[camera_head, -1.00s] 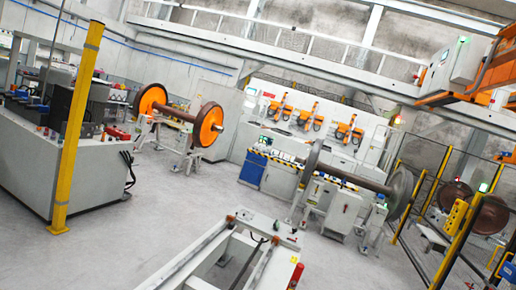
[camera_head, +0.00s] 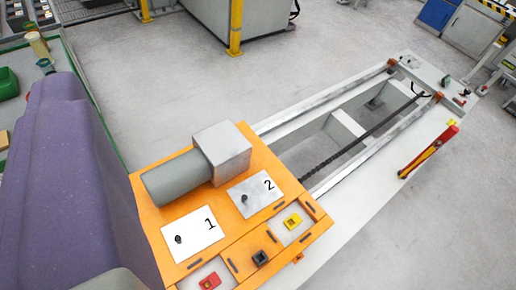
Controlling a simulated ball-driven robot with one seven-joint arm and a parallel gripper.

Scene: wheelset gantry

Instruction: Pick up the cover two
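Cover two (camera_head: 257,193) is a flat light-grey plate marked "2" with a small dark knob. It lies on the orange top (camera_head: 160,226) of the gantry cart, just below a grey box-shaped motor housing. A similar white plate marked "1", cover one (camera_head: 193,236), lies to its left with its own dark knob. Both plates lie flat, and nothing touches cover two from above. My gripper does not show in this view, so its opening is hidden from me.
The grey motor (camera_head: 196,168) rises beside the covers. Yellow (camera_head: 292,221), black (camera_head: 260,257) and red (camera_head: 209,281) small parts sit along the front. A large purple body (camera_head: 70,180) fills the left. A pale rail frame (camera_head: 345,125) runs back right; grey floor is open beyond.

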